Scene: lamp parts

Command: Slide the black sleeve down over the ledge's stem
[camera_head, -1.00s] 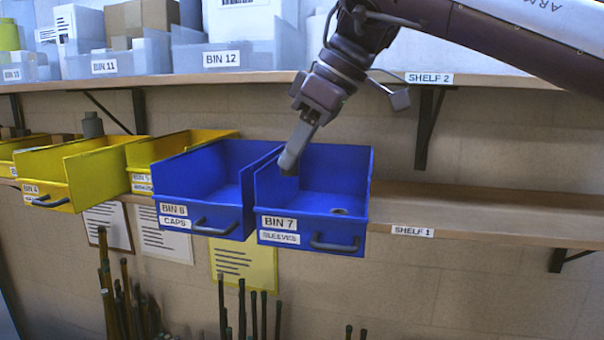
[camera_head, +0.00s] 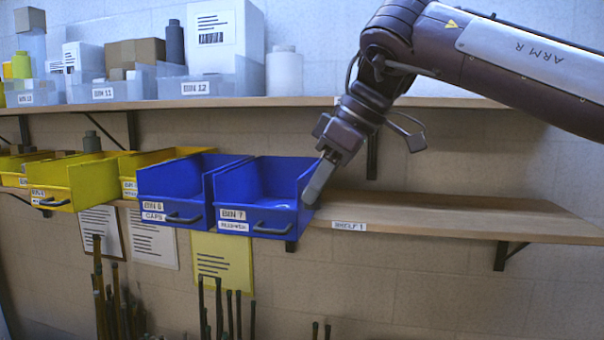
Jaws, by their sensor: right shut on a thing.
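My right gripper (camera_head: 314,190) comes down from the upper right, tilted, at the right side wall of the blue bin 7 (camera_head: 262,229). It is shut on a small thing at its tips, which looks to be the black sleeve. The fingers hide nearly all of it, so its shape and tilt cannot be told. Bin 7 carries a sleeves label. I cannot make out the ledge's stem in this view. My left gripper is not in view.
Blue bin 6 (camera_head: 170,211) and yellow bins (camera_head: 97,184) stand left of bin 7 on the lower shelf (camera_head: 440,215). That shelf is bare to the right. The upper shelf (camera_head: 300,102) holds clear bins and bottles. Dark rods (camera_head: 228,310) stand below.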

